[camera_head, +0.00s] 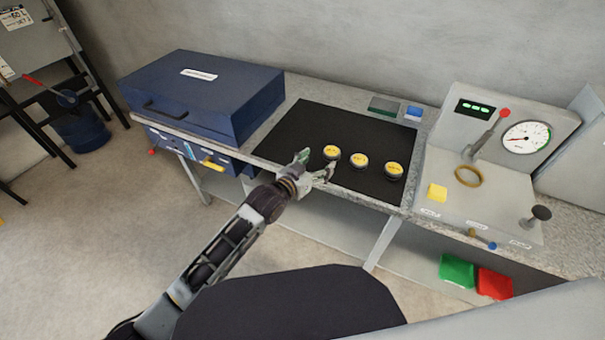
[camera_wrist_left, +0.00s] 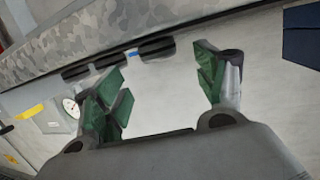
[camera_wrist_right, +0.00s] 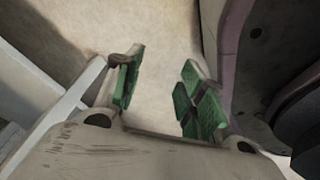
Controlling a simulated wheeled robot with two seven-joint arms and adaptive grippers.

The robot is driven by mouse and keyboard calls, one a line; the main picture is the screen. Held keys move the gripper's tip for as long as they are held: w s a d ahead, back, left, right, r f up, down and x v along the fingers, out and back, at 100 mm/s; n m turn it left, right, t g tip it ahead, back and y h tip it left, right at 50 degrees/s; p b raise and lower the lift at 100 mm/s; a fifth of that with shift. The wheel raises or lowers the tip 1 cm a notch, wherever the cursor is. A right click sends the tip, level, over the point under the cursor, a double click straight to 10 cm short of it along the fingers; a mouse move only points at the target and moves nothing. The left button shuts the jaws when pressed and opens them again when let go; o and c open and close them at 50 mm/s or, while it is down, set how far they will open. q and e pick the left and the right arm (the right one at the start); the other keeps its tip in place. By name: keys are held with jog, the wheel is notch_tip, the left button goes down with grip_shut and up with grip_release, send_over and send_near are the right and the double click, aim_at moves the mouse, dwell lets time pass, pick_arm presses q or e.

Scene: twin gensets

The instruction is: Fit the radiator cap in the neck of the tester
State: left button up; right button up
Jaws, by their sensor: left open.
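Three black caps with yellow tops stand in a row on the black mat (camera_head: 290,130): a left cap (camera_head: 332,152), a middle cap (camera_head: 359,160) and a right cap (camera_head: 394,170). The tester (camera_head: 485,195) is the grey unit at the right, with a round gauge (camera_head: 526,137) and a brass ring (camera_head: 468,175), apparently its neck, with nothing visible in it. My left gripper (camera_head: 316,166) is open and empty at the mat's front edge, near the left cap. The caps show dark in the left wrist view (camera_wrist_left: 157,49), beyond the open fingers. My right gripper (camera_wrist_right: 160,82) is open and empty, away from the bench.
A blue case (camera_head: 205,90) stands at the bench's left end. Green (camera_head: 457,270) and red (camera_head: 494,283) bins sit below the bench front.

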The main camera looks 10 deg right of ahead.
pick_arm(q)
jog(key=v, duration=0.7)
jog(key=shift+p, duration=0.3)
pick_arm(e)
jog(key=shift+s+f, duration=0.25)
jog(key=shift+s, duration=0.55)
jog(key=shift+w+r, duration=0.1)
jog(key=shift+w, duration=0.1)
